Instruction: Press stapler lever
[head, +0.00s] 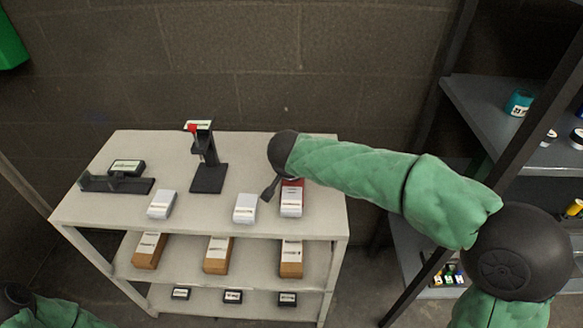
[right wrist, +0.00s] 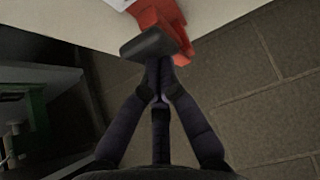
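A black upright device (head: 209,177) with a red knob (head: 193,128) and a pale label on top stands at the back middle of the table; it looks like a lever tool, possibly the stapler. A flat black tool (head: 118,185) with a labelled black block lies at the left. My right gripper (head: 268,193) is low over the table between a white box (head: 245,208) and a red, white-labelled item (head: 291,200). In the right wrist view its fingers (right wrist: 160,68) converge at a dark block, with a red object (right wrist: 165,18) just beyond. My left gripper is out of view.
Another white box (head: 161,204) stands near the table's front left. Brown boxes (head: 218,254) stand on the shelf below. A dark shelf rack (head: 500,118) is at the right, a block wall (head: 260,60) behind. The table's rear strip is mostly clear.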

